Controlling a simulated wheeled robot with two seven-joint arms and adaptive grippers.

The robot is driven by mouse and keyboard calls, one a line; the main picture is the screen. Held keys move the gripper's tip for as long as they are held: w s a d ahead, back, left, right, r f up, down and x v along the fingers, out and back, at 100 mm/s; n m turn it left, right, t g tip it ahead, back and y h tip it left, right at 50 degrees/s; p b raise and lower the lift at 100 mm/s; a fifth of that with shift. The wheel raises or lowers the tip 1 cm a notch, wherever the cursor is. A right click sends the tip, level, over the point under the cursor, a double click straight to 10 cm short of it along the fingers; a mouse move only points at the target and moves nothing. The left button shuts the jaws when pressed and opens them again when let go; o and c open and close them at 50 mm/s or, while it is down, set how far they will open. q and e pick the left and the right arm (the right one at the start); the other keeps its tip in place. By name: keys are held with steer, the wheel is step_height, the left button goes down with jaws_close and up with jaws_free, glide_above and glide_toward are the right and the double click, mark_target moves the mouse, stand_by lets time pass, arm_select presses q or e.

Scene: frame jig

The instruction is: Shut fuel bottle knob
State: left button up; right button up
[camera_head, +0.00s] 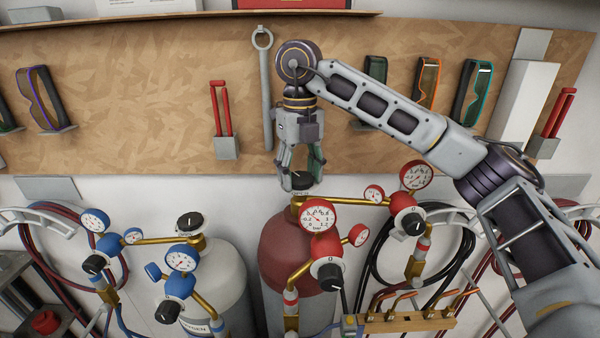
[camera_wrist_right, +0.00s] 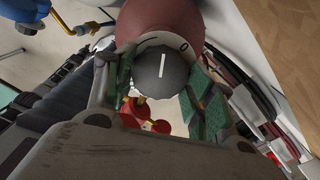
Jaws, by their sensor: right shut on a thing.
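The fuel bottle is the red cylinder (camera_head: 290,250) in the middle of the head view, with a brass valve and red gauges. Its dark valve knob (camera_head: 301,181) is on top, partly hidden by my right gripper (camera_head: 301,183), which comes down from above. In the right wrist view the knob (camera_wrist_right: 162,70) shows a white line on its face and sits between the green-padded fingers of the right gripper (camera_wrist_right: 163,95). A "0" mark shows on the ring behind the knob, off to the right of the white line. The right gripper is shut on the knob. My left gripper is out of view.
A grey cylinder (camera_head: 215,275) with blue gauges (camera_head: 183,257) and its own dark knob (camera_head: 190,222) stands to the left. Red gauges (camera_head: 318,216) and dark regulator knobs crowd the fuel bottle. Goggles and red-handled tools hang on the wooden board (camera_head: 120,80) behind.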

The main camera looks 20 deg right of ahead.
mark_target(300, 176)
steer(key=m, duration=0.7)
stand_by(0.6)
steer(key=o, duration=1)
steer(key=shift+r, duration=0.15)
step_height(300, 176, up, 12)
stand_by(1.1)
steer(key=shift+f, duration=0.2)
stand_by(0.3)
